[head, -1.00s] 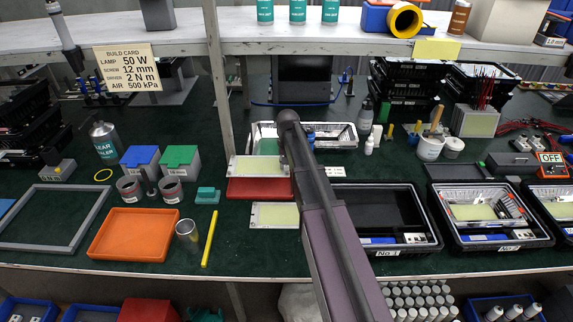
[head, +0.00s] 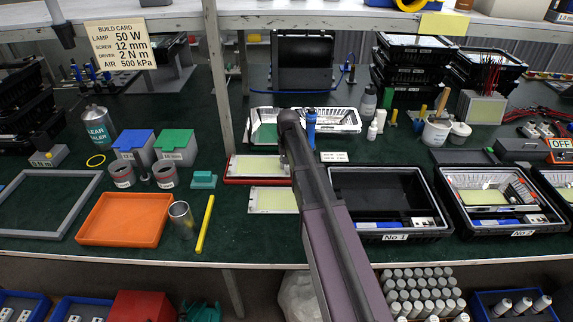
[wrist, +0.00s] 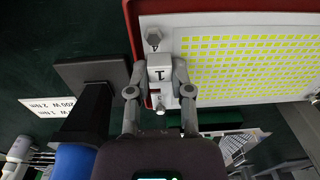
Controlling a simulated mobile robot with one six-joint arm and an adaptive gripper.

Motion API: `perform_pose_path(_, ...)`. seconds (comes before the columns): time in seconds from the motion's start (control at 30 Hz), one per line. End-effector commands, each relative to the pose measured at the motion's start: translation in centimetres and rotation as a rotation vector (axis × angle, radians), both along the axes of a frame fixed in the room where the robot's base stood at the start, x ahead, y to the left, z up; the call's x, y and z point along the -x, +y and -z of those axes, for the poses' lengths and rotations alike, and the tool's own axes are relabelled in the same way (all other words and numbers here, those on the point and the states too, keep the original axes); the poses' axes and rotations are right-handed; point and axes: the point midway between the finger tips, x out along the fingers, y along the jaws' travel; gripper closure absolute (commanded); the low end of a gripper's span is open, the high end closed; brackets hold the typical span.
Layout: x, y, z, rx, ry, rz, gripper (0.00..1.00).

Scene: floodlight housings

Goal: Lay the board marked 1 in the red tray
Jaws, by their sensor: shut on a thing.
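The board marked 1 (head: 260,166) is a pale plate with a yellow grid of lamps; it lies level over the red tray (head: 232,181), whose rim shows along its near edge. In the wrist view the board (wrist: 250,62) has a white block with the "1", and the red tray's rim (wrist: 133,30) runs close beside the board. My gripper (wrist: 160,82) is shut on that white block at the board's end. Whether the board rests fully on the tray floor cannot be told. In the head view my arm hides the gripper.
A second board (head: 272,200) lies just in front of the red tray. A blue-handled tool (wrist: 82,150) with a dark square block (wrist: 90,75) stands close to my gripper.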

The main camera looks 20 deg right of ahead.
Motion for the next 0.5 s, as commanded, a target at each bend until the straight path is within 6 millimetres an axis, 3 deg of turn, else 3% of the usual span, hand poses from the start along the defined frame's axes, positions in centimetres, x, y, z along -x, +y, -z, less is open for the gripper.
perform_pose_path(0.2,0.0,0.0,1.6,0.000,0.000,0.000,1.00)
perform_pose_path(0.5,0.1,0.0,1.9,-0.001,0.002,0.000,1.00)
